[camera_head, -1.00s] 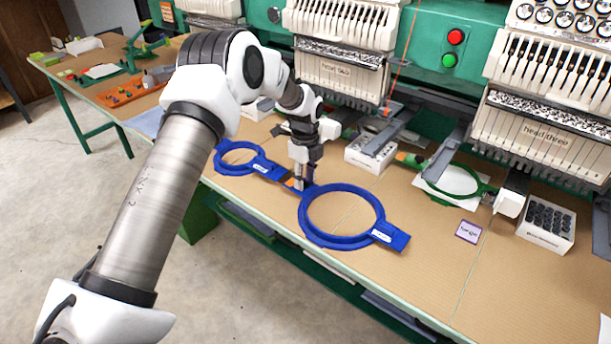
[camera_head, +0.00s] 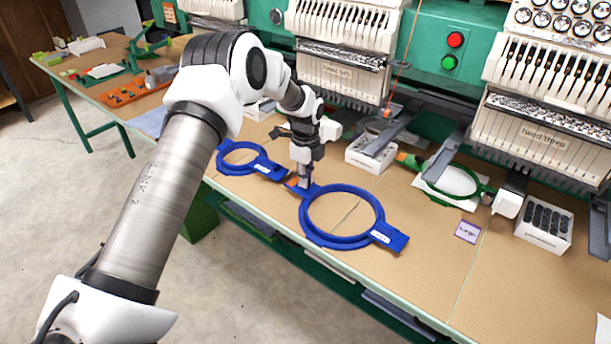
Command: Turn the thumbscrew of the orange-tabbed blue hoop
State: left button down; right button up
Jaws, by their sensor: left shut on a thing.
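A large blue hoop (camera_head: 308,230) lies flat on the tan table, with a labelled blue arm at its right and a bracket at its upper left. A small orange tab (camera_head: 291,181) shows at that bracket, beside my left gripper. My left gripper (camera_head: 304,184) points straight down and is shut at the bracket. The thumbscrew is hidden between its fingers. A smaller blue hoop (camera_head: 222,158) lies to the left, its labelled arm close to the bracket. My right gripper is not in view.
White boxes (camera_head: 545,240) stand along the back of the table (camera_head: 440,270) below the embroidery heads. A green hoop (camera_head: 479,180) sits under head three. A purple-edged card (camera_head: 467,232) lies right of the large hoop. The table's front edge is near the hoops.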

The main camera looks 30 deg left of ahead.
pick_arm(q)
jog(key=n+p, duration=0.1)
jog(key=n, duration=0.2)
jog(key=shift+s+p, duration=0.1)
jog(key=shift+p, duration=0.2)
jog(key=n+p, duration=0.1)
jog(key=n, duration=0.2)
jog(key=shift+n, duration=0.4)
jog(key=n+p, duration=0.1)
jog(key=n, duration=0.2)
jog(key=shift+f+n, duration=0.1)
jog(key=shift+n, duration=0.2)
jog(key=n+p, duration=0.1)
jog(key=n, duration=0.2)
jog(key=shift+n, duration=0.3)
jog(key=n+p, duration=0.1)
jog(key=n, duration=0.2)
jog(key=shift+n, duration=0.3)
jog(key=n+p, duration=0.1)
jog(key=n, duration=0.2)
jog(key=shift+n, duration=0.4)
jog(key=n, duration=0.3)
jog(key=shift+p, duration=0.4)
jog(key=shift+n+p, duration=0.35)
jog(key=shift+n, duration=1.65)
jog(key=shift+f, duration=0.1)
